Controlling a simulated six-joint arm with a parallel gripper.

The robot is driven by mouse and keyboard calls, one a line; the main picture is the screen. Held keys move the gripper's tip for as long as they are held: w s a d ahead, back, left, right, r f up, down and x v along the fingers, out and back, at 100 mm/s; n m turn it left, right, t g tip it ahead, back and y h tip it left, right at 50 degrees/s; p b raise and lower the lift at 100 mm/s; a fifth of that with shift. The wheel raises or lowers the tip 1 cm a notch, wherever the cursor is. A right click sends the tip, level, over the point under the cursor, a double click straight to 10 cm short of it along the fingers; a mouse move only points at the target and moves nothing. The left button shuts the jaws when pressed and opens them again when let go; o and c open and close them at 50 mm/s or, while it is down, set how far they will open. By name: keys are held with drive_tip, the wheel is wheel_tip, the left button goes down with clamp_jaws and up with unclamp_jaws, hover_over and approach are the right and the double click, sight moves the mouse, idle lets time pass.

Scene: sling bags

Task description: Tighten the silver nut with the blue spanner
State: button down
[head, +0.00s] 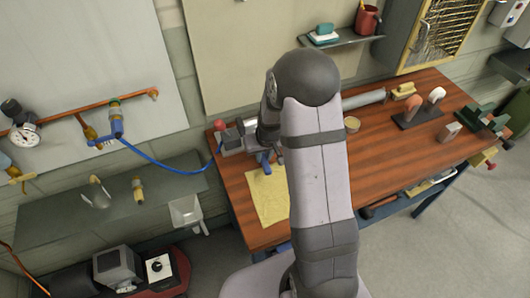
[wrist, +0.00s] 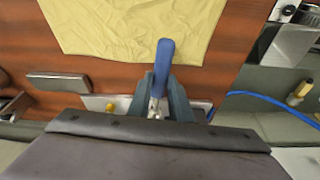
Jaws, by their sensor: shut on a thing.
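My gripper (wrist: 163,88) is shut on the blue spanner (wrist: 163,62), whose blue end stands up between the two teal fingers in the wrist view. A small silvery part of it shows lower between the fingers. In the head view my gripper is at the left end of the wooden bench, mostly behind my arm, and a bit of the blue spanner (head: 265,162) shows above the yellow cloth. I cannot pick out the silver nut in either view.
The yellow cloth (head: 268,198) lies on the wooden bench (head: 385,150). A blue hose (head: 165,165) runs from the wall pipework (head: 80,118) to the bench's left end. A grey tube (head: 363,99) and several tools lie on the bench. A grey shelf (head: 65,210) stands left.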

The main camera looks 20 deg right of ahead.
drive_tip(key=shift+a+p, duration=0.15)
drive_tip(key=shift+p, duration=0.15)
drive_tip(key=shift+a+r, duration=0.1)
idle(0.3)
drive_tip(key=shift+w+a+m+p, duration=0.15)
drive_tip(key=shift+a+m+p, duration=0.25)
drive_tip(key=shift+m+p, duration=0.25)
drive_tip(key=shift+a+b, duration=0.1)
drive_tip(key=shift+b, duration=0.2)
drive_tip(key=shift+w+a+m+b, duration=0.1)
drive_tip(key=shift+m+b, duration=0.15)
drive_tip(key=shift+b, duration=0.25)
drive_tip(key=shift+a+m+h+b, duration=0.4)
drive_tip(key=shift+b, duration=0.8)
drive_tip(key=shift+w+a+m+b, duration=0.2)
drive_tip(key=shift+a+m+b, duration=0.1)
drive_tip(key=shift+b, duration=0.4)
drive_tip(key=shift+w+a+m+b, duration=0.3)
drive_tip(key=shift+a+m+b, duration=0.45)
drive_tip(key=shift+b, duration=0.85)
drive_tip(key=shift+w+a+m+h+b, duration=0.1)
drive_tip(key=shift+w+m+h+b, duration=0.05)
drive_tip(key=shift+m+h+b, duration=0.15)
